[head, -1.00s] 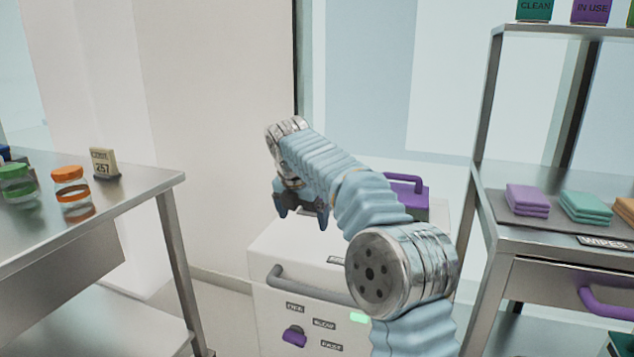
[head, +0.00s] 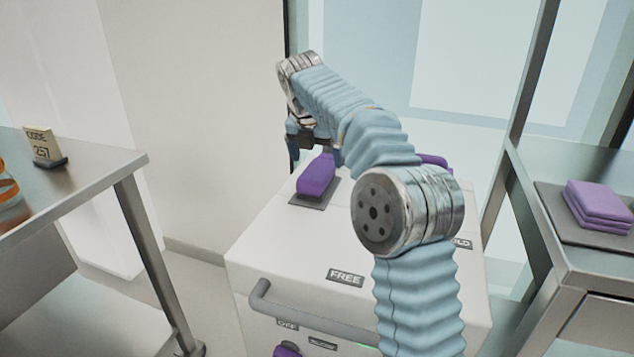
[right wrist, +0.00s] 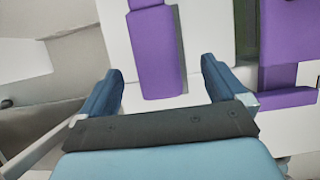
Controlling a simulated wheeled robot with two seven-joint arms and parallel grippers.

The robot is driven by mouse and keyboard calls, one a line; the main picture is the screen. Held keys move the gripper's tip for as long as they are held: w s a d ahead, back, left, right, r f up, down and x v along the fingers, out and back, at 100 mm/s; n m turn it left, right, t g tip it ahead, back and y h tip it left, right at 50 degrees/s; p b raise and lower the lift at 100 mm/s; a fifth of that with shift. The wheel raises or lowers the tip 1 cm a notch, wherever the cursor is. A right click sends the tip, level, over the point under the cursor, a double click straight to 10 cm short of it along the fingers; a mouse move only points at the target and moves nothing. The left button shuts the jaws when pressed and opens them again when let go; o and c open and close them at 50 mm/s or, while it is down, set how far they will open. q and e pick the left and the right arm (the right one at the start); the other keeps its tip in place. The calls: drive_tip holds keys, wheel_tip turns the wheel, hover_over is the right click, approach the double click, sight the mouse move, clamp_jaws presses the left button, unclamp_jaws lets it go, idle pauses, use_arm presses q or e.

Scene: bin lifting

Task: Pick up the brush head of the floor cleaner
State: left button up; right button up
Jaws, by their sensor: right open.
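A white cabinet-like machine (head: 290,245) stands ahead, with a grey front handle and a FREE label on its top. A purple lever-like block (head: 317,176) sits on a dark plate on its top; a long purple piece (right wrist: 157,55) shows between my fingers in the right wrist view. Another purple part with a handle (head: 433,160) is mostly hidden behind my right arm. I cannot tell which purple part is the brush head. My right gripper (head: 303,147) is open and empty above the machine's far left part, just beyond the purple block. My left gripper is out of view.
A steel table (head: 75,190) with a code sign (head: 43,147) stands at the left. A steel shelf unit (head: 560,240) with purple wipes (head: 598,205) stands at the right. A wall and glass panels are close behind the machine.

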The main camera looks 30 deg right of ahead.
sight(316, 169)
drive_tip(key=x, duration=0.4)
drive_tip(key=b+x, duration=0.1)
drive_tip(key=x, duration=0.2)
drive_tip(key=shift+w+a+f, duration=0.1)
drive_tip(key=shift+w+a, duration=0.05)
drive_tip(key=shift+a, duration=0.15)
drive_tip(key=shift+c, duration=0.5)
drive_tip(key=c, duration=1.5)
